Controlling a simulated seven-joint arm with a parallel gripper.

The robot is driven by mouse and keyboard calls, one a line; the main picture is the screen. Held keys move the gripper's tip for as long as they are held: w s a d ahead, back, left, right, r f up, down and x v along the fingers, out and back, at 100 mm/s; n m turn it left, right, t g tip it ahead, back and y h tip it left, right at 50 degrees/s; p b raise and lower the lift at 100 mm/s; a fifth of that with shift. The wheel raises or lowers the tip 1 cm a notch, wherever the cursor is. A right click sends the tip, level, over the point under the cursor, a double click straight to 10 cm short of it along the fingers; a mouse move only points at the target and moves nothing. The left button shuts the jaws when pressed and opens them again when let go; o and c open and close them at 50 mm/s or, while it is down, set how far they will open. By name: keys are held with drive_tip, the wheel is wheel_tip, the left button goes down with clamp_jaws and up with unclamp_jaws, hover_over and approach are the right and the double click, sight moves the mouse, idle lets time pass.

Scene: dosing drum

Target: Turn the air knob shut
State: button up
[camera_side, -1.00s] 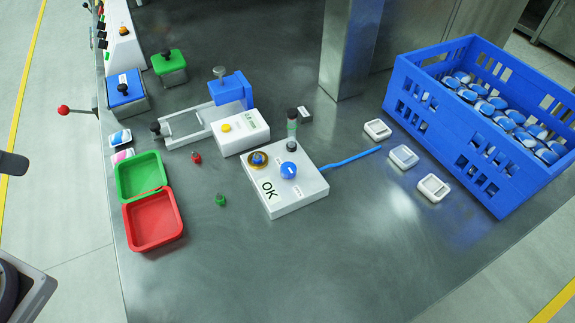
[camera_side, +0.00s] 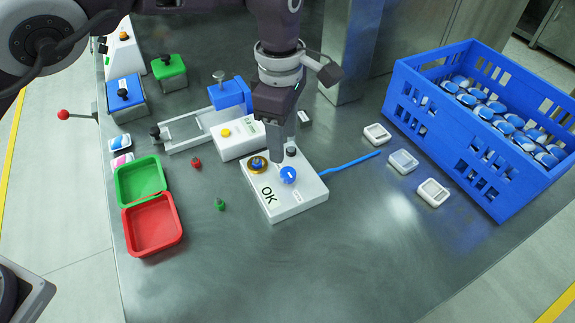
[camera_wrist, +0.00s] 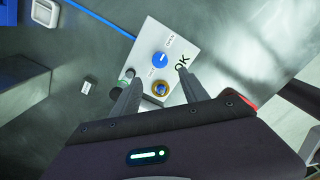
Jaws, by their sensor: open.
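The air knob is a round blue dial (camera_side: 288,175) with a white mark, on top of a white box (camera_side: 300,203) labelled OK. It also shows in the wrist view (camera_wrist: 160,58), beyond my fingertips, with small labels beside it, one reading OPEN. My gripper (camera_side: 275,155) points down over the back of the white box, just behind the knob. In the wrist view my two fingers (camera_wrist: 158,82) are apart with nothing between them, and the knob shows between their tips. I cannot tell the exact height of the fingertips above the box.
A blue hose (camera_side: 350,162) leaves the box to the right. A blue crate (camera_side: 440,125) stands at right; the front table is clear.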

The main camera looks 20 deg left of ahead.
sight(288, 172)
drive_tip(key=f, duration=0.5)
drive_tip(key=d+f, duration=0.1)
drive_tip(key=f, duration=0.2)
drive_tip(key=shift+s+f, duration=0.1)
drive_tip(key=shift+f, duration=0.1)
clamp_jaws()
